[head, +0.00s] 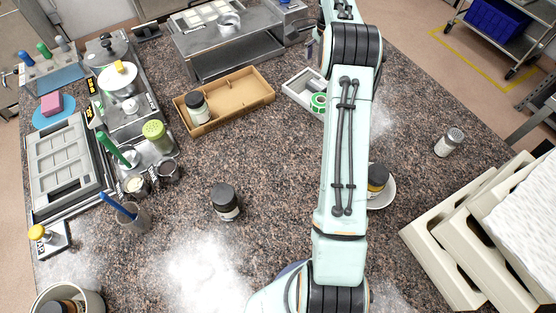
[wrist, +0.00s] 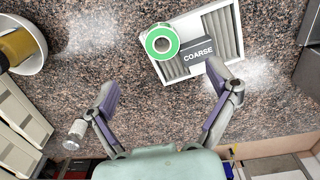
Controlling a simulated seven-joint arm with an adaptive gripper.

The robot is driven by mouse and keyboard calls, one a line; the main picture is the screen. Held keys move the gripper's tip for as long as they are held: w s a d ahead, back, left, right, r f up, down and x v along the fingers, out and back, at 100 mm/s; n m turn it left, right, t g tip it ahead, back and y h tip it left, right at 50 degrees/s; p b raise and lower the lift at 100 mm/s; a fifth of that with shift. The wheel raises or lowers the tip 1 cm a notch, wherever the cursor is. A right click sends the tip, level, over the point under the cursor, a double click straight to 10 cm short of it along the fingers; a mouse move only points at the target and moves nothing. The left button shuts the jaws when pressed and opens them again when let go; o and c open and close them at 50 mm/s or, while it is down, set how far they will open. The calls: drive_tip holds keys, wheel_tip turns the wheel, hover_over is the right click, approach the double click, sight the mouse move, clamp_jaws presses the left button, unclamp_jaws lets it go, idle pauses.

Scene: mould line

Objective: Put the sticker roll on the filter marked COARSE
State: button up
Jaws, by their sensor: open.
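The filter marked COARSE (wrist: 222,48) is a pale frame with grey pleats and a dark label, lying on the speckled counter. It also shows in the head view (head: 291,86), partly behind my arm. The sticker roll (wrist: 150,42), a green ring with a white core, lies over the filter's left side in the wrist view, beside the label. It may overhang the edge slightly. The roll also shows in the head view (head: 319,99) next to my arm. My gripper (wrist: 163,86) is open and empty, its fingers apart, below the roll in the wrist view. My arm hides it in the head view.
A tan tray (head: 250,98) holding a jar stands left of the filter. A metal stand (head: 215,45) is behind. A jar (head: 378,180) in a white dish is beside my arm. A shaker (head: 448,143) and cream crates (head: 440,255) are at right. The middle counter is fairly clear.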

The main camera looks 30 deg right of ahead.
drive_tip(key=s+a+r+n, duration=0.5)
drive_tip(key=a+r, duration=0.1)
drive_tip(key=a, duration=0.4)
drive_tip(key=s+a+r+n, duration=0.4)
drive_tip(key=s+a+r, duration=0.15)
drive_tip(key=a, duration=0.55)
drive_tip(key=s+a+f+n, duration=0.2)
drive_tip(key=s+a+n, duration=0.2)
drive_tip(key=s, duration=0.5)
drive_tip(key=s+a+f+n, duration=0.2)
drive_tip(key=s+a+n, duration=0.3)
drive_tip(key=s, duration=0.4)
drive_tip(key=shift+s+a+y, duration=0.4)
drive_tip(key=shift+a, duration=0.3)
